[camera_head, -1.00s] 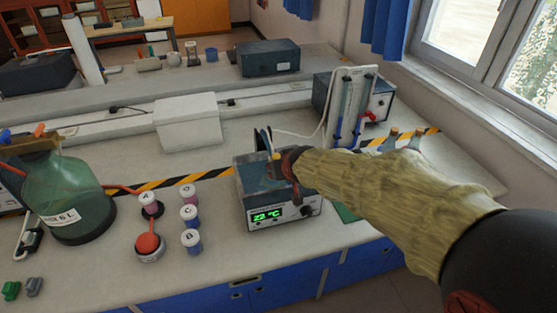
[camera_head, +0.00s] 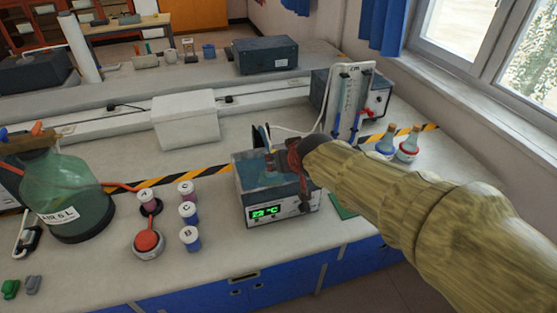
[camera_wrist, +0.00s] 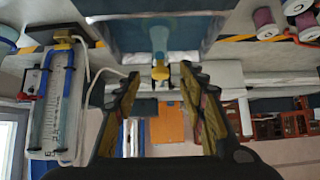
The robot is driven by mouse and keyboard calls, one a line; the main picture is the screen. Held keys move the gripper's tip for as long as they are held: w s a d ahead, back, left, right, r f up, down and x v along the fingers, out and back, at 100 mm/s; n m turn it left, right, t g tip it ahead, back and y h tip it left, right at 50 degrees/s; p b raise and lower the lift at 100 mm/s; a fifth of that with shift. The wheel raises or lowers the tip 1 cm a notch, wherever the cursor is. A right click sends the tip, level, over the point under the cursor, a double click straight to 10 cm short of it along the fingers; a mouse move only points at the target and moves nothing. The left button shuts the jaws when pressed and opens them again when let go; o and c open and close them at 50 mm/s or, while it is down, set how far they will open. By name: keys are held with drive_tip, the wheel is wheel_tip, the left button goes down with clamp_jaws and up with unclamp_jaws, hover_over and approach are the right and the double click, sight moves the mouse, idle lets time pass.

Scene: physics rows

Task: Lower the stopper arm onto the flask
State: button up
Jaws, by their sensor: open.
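A water bath (camera_head: 278,200) with a green display stands near the front of the bench. A translucent bluish neck (camera_wrist: 160,40), probably the flask's, rises from it in the wrist view, with a yellow piece (camera_wrist: 160,73) at its end. Whether that piece is the stopper arm I cannot tell. A thin dark upright (camera_head: 261,138) stands at the bath's back edge. My gripper (camera_head: 292,160) is over the bath's right side, hiding part of it. In the wrist view my gripper (camera_wrist: 160,85) is open, with the yellow piece appearing between its fingertips; contact is not visible.
A stand with blue columns (camera_head: 350,105) and two small flasks (camera_head: 385,147) (camera_head: 408,147) are right of the bath. Several lidded jars (camera_head: 188,212), a red-topped round device (camera_head: 148,243) and a large green bottle (camera_head: 70,195) are left. A white box (camera_head: 185,120) stands behind.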

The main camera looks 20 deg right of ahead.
drive_tip(key=shift+v, duration=2.3)
drive_tip(key=s+f+g, duration=0.4)
drive_tip(key=s+f, duration=0.1)
drive_tip(key=s, duration=0.6)
drive_tip(key=s+r+p, duration=0.3)
drive_tip(key=s+r, duration=0.3)
drive_tip(key=s, duration=0.5)
drive_tip(key=shift+s+p, duration=0.35)
drive_tip(key=shift+p, duration=0.05)
drive_tip(key=shift+o, duration=0.5)
